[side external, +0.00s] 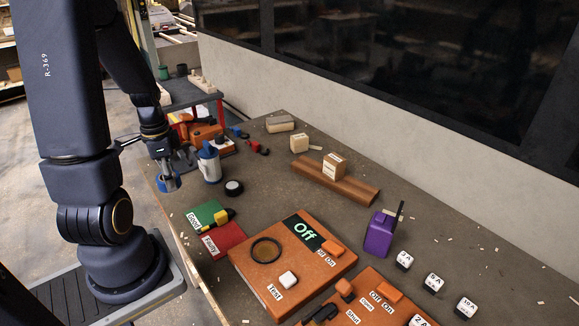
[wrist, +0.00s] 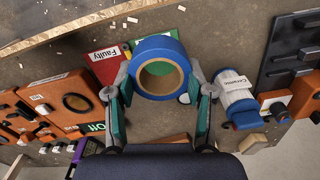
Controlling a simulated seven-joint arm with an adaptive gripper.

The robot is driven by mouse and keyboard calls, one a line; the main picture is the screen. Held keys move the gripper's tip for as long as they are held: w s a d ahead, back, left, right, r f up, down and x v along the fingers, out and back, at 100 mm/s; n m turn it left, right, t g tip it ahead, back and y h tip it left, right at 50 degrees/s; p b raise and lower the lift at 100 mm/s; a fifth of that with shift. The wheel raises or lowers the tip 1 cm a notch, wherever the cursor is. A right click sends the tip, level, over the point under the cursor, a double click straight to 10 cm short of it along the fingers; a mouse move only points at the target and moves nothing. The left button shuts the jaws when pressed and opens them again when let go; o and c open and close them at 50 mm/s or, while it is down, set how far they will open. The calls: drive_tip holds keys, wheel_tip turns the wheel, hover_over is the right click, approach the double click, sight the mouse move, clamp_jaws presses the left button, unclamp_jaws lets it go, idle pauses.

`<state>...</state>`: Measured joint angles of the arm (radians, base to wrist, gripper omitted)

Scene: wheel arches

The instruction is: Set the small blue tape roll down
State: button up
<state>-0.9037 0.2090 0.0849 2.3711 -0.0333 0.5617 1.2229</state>
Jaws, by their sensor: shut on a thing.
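My gripper (side external: 166,172) is shut on the small blue tape roll (side external: 168,185), near the left edge of the workbench. In the wrist view the blue tape roll (wrist: 158,43) sits between the two fingers, its brown core and open hole facing the camera. It appears held above the bench; the exact gap beneath it cannot be told. The green "Good" mat (side external: 203,213) and the red "Faulty" mat (side external: 222,240) lie nearer the side camera. The roll partly covers the mats in the wrist view, where the red mat (wrist: 105,64) shows at its left.
A white-and-blue canister (side external: 209,164) stands close beside my gripper, with a dark roll (side external: 234,188) near it. A yellow-and-black item (side external: 217,221) lies on the green mat. An orange test box (side external: 289,270) shows "Off". The middle of the bench (side external: 280,190) is mostly clear.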

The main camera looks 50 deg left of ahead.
drive_tip(key=w+f+m, duration=0.1)
drive_tip(key=w+m, duration=0.3)
drive_tip(key=w, duration=0.4)
drive_tip(key=m, duration=0.6)
hover_over(255, 214)
wheel_tip(255, 214, down, 8)
drive_tip(key=shift+f, duration=2.15)
drive_tip(key=shift+f, duration=0.1)
drive_tip(key=o, duration=1.1)
